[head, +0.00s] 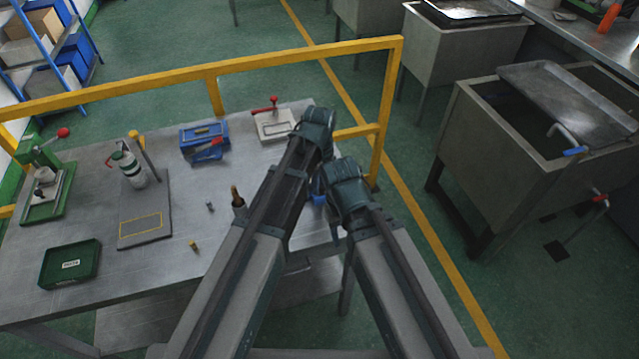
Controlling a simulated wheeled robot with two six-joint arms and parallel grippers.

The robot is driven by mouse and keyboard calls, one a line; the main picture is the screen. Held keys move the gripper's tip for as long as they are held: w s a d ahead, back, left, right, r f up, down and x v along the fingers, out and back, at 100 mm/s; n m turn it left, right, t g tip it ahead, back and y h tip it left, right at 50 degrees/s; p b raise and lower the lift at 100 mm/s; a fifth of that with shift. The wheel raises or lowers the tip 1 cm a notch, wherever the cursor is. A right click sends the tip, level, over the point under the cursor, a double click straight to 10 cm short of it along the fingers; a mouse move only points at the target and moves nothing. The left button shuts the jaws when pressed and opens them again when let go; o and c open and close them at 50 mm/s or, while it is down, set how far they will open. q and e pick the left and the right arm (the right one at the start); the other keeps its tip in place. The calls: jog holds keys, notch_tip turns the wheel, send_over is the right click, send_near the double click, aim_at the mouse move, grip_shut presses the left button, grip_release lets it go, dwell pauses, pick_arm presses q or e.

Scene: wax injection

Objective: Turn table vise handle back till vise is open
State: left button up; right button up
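A pale grey fixture with a red handle (266,106) stands at the back right of the metal table; it looks like the table vise (270,127). Its jaws are too small to tell whether they are open. My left arm reaches up across the table, and its dark end with the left gripper (318,124) is just right of the fixture. I cannot make out the fingers or any contact. My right arm ends lower and to the right, near the table's right edge, with its dark end (347,185) in view. Its fingers cannot be made out.
A blue tray (190,131), a white and green canister (130,170) on a grey board (155,221), a green press (47,185) and a green bin (69,266) stand on the table (120,272). A yellow rail (285,58) runs behind it.

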pick_arm(q)
grip_shut()
jog(key=shift+n, duration=0.3)
jog(key=n, duration=0.4)
jog(key=shift+n, duration=0.3)
jog(key=n, duration=0.4)
jog(key=shift+n, duration=0.3)
dwell(0.3)
jog(key=shift+o, duration=1.8)
grip_release()
